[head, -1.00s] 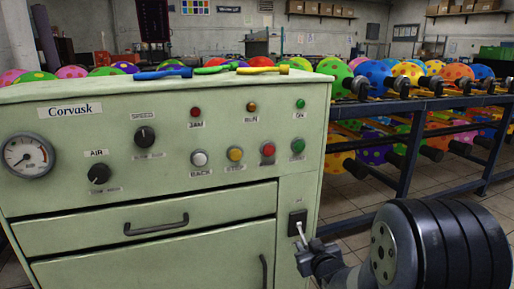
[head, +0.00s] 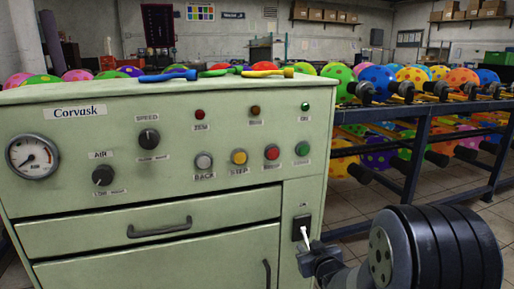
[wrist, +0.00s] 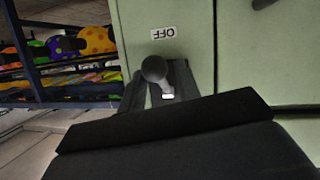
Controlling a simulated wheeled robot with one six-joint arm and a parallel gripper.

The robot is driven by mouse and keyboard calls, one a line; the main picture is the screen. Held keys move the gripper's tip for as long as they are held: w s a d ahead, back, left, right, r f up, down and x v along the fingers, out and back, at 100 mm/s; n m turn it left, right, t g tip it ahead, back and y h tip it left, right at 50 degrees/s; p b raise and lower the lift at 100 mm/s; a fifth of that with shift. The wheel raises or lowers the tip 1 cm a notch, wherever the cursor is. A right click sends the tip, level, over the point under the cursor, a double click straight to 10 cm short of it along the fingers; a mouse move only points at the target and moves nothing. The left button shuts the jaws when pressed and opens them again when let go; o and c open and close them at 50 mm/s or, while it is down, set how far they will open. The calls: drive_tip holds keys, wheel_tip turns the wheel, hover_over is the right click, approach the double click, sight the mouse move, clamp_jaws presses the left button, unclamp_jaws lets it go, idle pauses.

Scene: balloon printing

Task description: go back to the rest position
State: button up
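My gripper (head: 318,260) is in front of the lower right of the green Corvask cabinet (head: 110,205), close to the lever switch (head: 306,236). The switch has a dark plate and a pale lever slanting downward, with a label above it. In the wrist view the lever's round dark knob (wrist: 154,68) stands beside an upside-down OFF label (wrist: 164,33). Dark parts lie on both sides of the lever there. My wrist housing hides the lower part of that view. I cannot tell whether the fingers touch the lever or how wide they are.
Balloons on a dark blue rack (head: 420,140) fill the right behind my arm. Coloured balloons (head: 265,69) lie on the cabinet top. The panel has a gauge (head: 33,156), knobs, lamps and buttons. Tiled floor (head: 350,205) shows between cabinet and rack.

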drive_tip(key=p+v, duration=0.3)
drive_tip(key=v, duration=0.7)
drive_tip(key=b+x, duration=0.4)
drive_tip(key=x, duration=0.7)
drive_tip(key=shift+w+f, duration=0.15)
drive_tip(key=shift+r+p, duration=0.55)
drive_tip(key=shift+p, duration=0.3)
drive_tip(key=g+p, duration=0.1)
drive_tip(key=p, duration=0.1)
drive_tip(key=shift+s+r+p, duration=0.2)
drive_tip(key=shift+p, duration=0.15)
drive_tip(key=p, duration=0.1)
drive_tip(key=g+p, duration=0.1)
drive_tip(key=p, duration=0.1)
drive_tip(key=shift+s+r+h, duration=0.1)
drive_tip(key=shift+r+h, duration=0.15)
drive_tip(key=shift+h, duration=0.05)
